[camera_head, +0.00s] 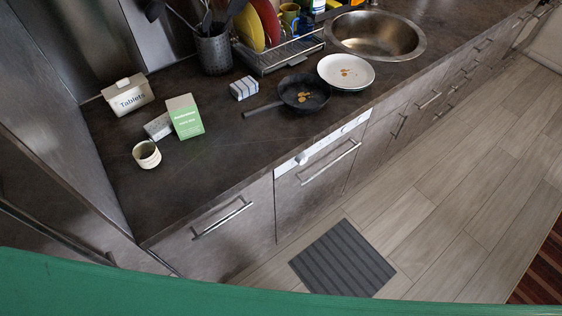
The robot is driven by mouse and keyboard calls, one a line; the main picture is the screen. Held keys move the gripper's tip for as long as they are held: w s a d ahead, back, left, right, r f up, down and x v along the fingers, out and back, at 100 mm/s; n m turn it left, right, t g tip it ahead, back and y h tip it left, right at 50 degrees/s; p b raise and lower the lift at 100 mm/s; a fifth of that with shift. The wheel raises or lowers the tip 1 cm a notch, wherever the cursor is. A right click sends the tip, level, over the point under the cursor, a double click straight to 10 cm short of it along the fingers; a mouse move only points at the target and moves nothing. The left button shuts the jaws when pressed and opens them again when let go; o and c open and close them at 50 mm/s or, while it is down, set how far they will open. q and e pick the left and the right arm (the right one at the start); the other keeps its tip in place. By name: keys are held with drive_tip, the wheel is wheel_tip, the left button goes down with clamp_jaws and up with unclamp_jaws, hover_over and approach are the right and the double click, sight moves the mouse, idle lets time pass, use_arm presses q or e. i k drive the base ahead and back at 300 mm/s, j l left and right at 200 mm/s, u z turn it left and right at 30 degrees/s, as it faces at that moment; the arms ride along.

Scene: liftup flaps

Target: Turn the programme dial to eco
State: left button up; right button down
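The dishwasher (316,178) is built into the lower cabinets, with its door shut and a bar handle (330,163) across it. A white control strip (325,152) runs along its top edge under the counter. A round pale knob (301,158) near the left end of the strip looks like the programme dial. Its marks and pointer are too small to read. A smaller round spot shows near the strip's right end. Neither of my grippers is in view.
The counter holds a black pan (304,92), a white plate (346,72), a green box (185,116), a cup (147,154) and a dish rack (280,52). A striped mat (343,259) lies before the dishwasher. The wooden floor (460,190) to its right is clear.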

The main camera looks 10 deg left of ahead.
sight(301, 158)
drive_tip(key=i+l+u, duration=0.15)
drive_tip(key=l+u, duration=0.15)
drive_tip(key=u, duration=0.15)
drive_tip(key=i+l+u, duration=0.1)
drive_tip(key=l+u, duration=0.2)
drive_tip(key=u, duration=0.15)
drive_tip(key=l+u, duration=0.85)
drive_tip(key=i+j, duration=0.05)
